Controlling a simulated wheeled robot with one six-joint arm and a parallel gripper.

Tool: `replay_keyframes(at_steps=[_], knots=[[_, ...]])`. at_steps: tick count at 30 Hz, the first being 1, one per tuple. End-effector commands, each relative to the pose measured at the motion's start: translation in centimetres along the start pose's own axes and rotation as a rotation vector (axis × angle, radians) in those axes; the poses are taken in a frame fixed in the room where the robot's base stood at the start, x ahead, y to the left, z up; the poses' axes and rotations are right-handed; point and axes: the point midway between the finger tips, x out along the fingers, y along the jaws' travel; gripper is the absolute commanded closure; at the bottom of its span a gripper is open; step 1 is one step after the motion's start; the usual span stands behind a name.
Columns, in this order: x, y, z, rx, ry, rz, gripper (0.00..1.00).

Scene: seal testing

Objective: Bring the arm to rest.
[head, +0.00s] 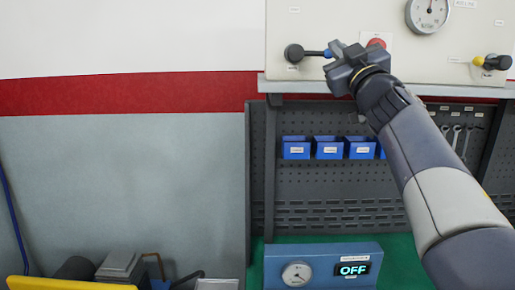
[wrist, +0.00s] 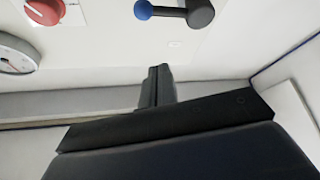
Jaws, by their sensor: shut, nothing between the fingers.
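My arm reaches up from the lower right in the head view, its gripper (head: 334,49) in front of the cream panel (head: 330,20). In the wrist view my gripper (wrist: 160,70) has its fingers together with nothing between them. The blue-tipped lever on its dark knob (head: 293,54) is just left of the gripper in the head view. In the wrist view the knob (wrist: 200,12) and its blue tip (wrist: 143,10) are above the fingertips. I cannot tell for certain whether the fingers touch the lever.
A red button (head: 376,43) and a gauge (head: 428,14) are on the panel, with a yellow-tipped lever (head: 492,62) at right. Below are blue bins (head: 296,148) on a dark pegboard (head: 330,190) and a blue box (head: 322,266) reading OFF.

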Motion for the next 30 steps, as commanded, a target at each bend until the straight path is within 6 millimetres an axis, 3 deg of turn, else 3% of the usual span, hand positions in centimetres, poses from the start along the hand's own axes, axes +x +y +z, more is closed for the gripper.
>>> replay_keyframes(at_steps=[9,13,19,30], knots=[[6.0,-0.4,-0.1,0.002,0.0,-0.002,1.0],[7.6,-0.6,0.7,0.002,-0.001,-0.001,1.0],[6.7,-0.5,2.8,0.001,-0.004,-0.001,1.0],[6.6,-0.2,3.4,0.002,-0.004,-0.003,1.0]])
